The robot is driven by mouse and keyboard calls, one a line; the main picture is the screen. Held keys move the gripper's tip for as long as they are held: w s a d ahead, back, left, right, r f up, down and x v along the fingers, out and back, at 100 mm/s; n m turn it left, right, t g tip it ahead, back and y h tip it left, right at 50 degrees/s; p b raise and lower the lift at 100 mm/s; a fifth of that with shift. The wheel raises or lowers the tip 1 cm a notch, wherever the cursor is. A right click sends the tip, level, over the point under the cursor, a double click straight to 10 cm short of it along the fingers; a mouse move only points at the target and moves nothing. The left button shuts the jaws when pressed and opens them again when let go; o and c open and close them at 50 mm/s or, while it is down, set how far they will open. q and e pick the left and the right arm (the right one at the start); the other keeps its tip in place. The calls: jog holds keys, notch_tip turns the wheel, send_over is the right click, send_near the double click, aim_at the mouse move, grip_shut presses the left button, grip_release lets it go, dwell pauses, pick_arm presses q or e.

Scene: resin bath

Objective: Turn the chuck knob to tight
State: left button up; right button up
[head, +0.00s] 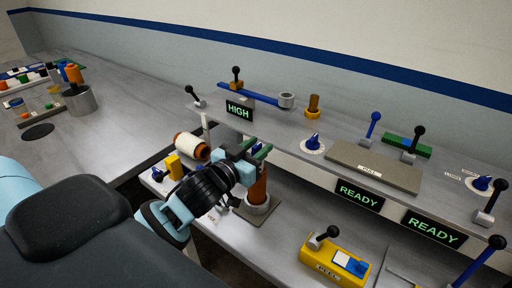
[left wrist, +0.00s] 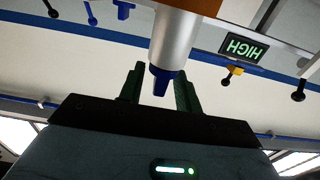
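My left gripper (head: 262,151) is above a brown upright rod (head: 259,183) set in a silver ring holder in the head view. Its green fingers also show in the left wrist view (left wrist: 158,88), apart. A blue tapered tip (left wrist: 161,80) on a silver cylinder (left wrist: 174,40) appears between them. I cannot tell whether this is the chuck knob or whether the fingers touch it. Blue knobs stand on a white dial (head: 313,143) on the shelf, at the far right (head: 482,183), and left of my gripper (head: 158,174). No knob label is readable. My right gripper is out of view.
A white roll with brown ends (head: 190,147) lies just left of my gripper. The shelf behind carries a HIGH display (head: 239,110), black-knobbed levers and a grey plate (head: 372,168). A yellow switch box (head: 334,261) stands at front right. The left bench is partly clear.

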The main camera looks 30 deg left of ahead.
pick_arm(q)
jog(key=shift+w, duration=0.1)
grip_shut()
